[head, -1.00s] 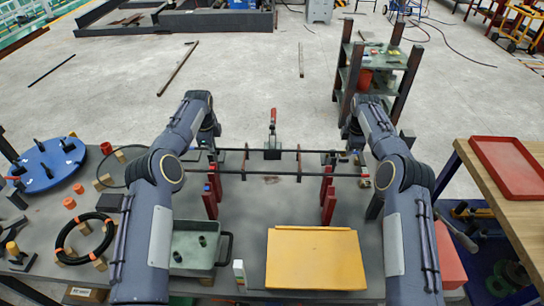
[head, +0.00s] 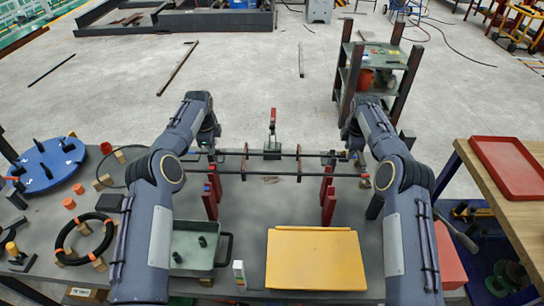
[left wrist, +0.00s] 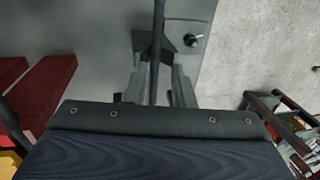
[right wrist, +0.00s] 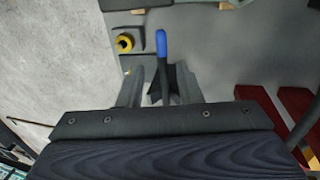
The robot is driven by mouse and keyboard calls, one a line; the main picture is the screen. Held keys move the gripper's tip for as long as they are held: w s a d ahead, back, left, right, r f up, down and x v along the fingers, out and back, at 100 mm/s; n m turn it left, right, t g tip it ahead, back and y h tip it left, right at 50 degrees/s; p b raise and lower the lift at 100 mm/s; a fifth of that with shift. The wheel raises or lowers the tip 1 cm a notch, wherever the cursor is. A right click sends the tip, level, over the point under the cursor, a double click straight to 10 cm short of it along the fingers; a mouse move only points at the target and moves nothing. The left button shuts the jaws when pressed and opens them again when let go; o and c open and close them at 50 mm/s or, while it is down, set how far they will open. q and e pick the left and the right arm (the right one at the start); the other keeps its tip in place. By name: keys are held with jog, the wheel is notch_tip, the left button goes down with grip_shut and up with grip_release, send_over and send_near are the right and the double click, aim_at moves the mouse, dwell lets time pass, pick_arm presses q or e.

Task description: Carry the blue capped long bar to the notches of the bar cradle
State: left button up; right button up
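A long dark bar (head: 272,154) runs left to right between my two grippers. Its blue cap (right wrist: 161,42) shows clearly in the right wrist view, beyond the fingers. My left gripper (head: 214,153) and right gripper (head: 346,156) are closed around it near its two ends. In the left wrist view the bar (left wrist: 158,60) passes between the fingers. A second long bar (head: 272,174) lies parallel and nearer to me, above dark red uprights (head: 210,200) (head: 328,200) that look like the bar cradle. Its notches are too small to make out.
Two thin dark red plates (head: 246,160) (head: 298,163) stand along the bars. A red-handled tool (head: 272,125) stands just behind. A yellow box (head: 314,258) and a grey-green tray (head: 192,250) lie in front. A blue disc (head: 47,166) is far left.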

pick_arm(q)
jog(key=shift+s+f, duration=0.2)
